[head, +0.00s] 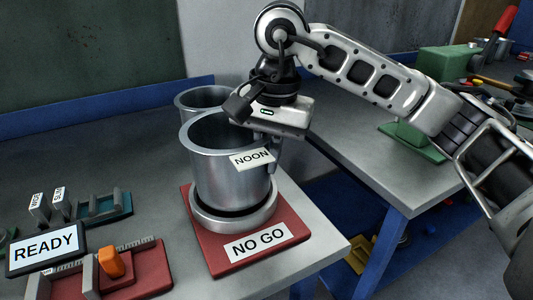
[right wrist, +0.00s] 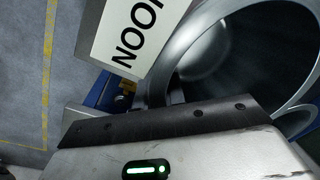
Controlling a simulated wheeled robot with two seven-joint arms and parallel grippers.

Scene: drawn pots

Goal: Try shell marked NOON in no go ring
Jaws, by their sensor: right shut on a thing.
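The grey metal shell marked NOON (head: 215,165) is upright over the ring on the red NO GO base (head: 212,245). My right gripper (head: 274,140) is shut on the shell at its right side, near the rim. The no go ring (head: 235,222) shows around and below the shell's foot, with a dark gap between them. I cannot tell whether the foot is inside the ring or just above it. In the right wrist view the NOON label (right wrist: 130,38) and the shell's open mouth (right wrist: 235,50) show close up. My left gripper is out of view.
A second metal shell (head: 187,98) stands behind. A READY sign (head: 45,248), a red fixture with an orange knob (head: 111,262) and small labelled blocks (head: 60,200) are at left. The bench's right edge is near the NO GO base. Another bench (head: 350,130) holds a green machine.

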